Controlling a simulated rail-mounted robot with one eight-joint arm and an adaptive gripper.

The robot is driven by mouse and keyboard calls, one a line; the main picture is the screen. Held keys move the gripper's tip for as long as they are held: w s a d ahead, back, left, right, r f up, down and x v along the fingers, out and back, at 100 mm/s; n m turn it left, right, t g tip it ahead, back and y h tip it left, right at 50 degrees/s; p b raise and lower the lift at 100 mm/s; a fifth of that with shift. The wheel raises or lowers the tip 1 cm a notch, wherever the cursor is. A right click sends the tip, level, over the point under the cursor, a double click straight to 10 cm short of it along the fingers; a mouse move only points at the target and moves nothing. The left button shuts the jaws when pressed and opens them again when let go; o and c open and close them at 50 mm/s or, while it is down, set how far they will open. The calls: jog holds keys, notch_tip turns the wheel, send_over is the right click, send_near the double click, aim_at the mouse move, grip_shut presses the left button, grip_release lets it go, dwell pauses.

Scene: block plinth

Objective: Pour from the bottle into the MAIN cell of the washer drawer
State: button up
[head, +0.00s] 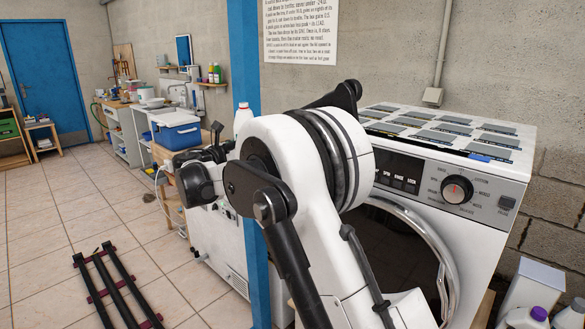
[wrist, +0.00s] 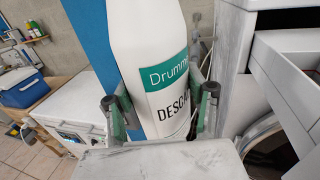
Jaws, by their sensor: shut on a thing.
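My gripper (wrist: 162,113) is shut on a white bottle (wrist: 150,50) with a green and white label, one finger on each side of it. The bottle looks close to upright in the wrist view, and its top is out of that frame. A white bottle top with a red cap (head: 243,107) shows behind my arm in the head view and seems to be the same bottle. The washer (head: 465,225) stands at the right. Its pulled-out drawer (wrist: 277,78) appears to be at the right of the wrist view, apart from the bottle. I cannot see the cells.
A blue post (head: 256,285) stands left of the washer. Flat panels (head: 440,136) lie on the washer top. A blue cooler (head: 176,133) is at the left.

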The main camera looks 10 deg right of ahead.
jog(key=s+d+f+m+g+h+b, duration=0.3)
jog(key=d+f+m+g, duration=0.1)
jog(key=d+f, duration=0.5)
jog(key=shift+s+f+g+h, duration=0.2)
jog(key=shift+f+g+h, duration=0.25)
jog(key=shift+f, duration=0.45)
jog(key=shift+a+r+m+g, duration=0.1)
jog(key=shift+a+m+g, duration=0.15)
jog(key=shift+m, duration=0.15)
notch_tip(320, 180, up, 15)
jog(key=w+m+h+p, duration=0.1)
jog(key=w+m+p, duration=0.1)
jog(key=m+p, duration=0.8)
jog(key=shift+w+a+f+p, duration=0.2)
jog(key=shift+a+p, duration=0.15)
jog(key=shift+p, duration=0.1)
jog(key=shift+w+r+m+h+p, duration=0.25)
jog(key=shift+r+m+p, duration=0.15)
jog(key=shift+m+p, duration=0.1)
jog(key=shift+m+g, duration=0.5)
jog(key=shift+m, duration=0.4)
jog(key=shift+w+a+f+b, duration=0.15)
jog(key=shift+f+b, duration=0.35)
jog(key=shift+f, duration=0.95)
jog(key=shift+w+a+f+b, duration=0.15)
jog(key=shift+f+b, duration=0.3)
jog(key=shift+f, duration=1)
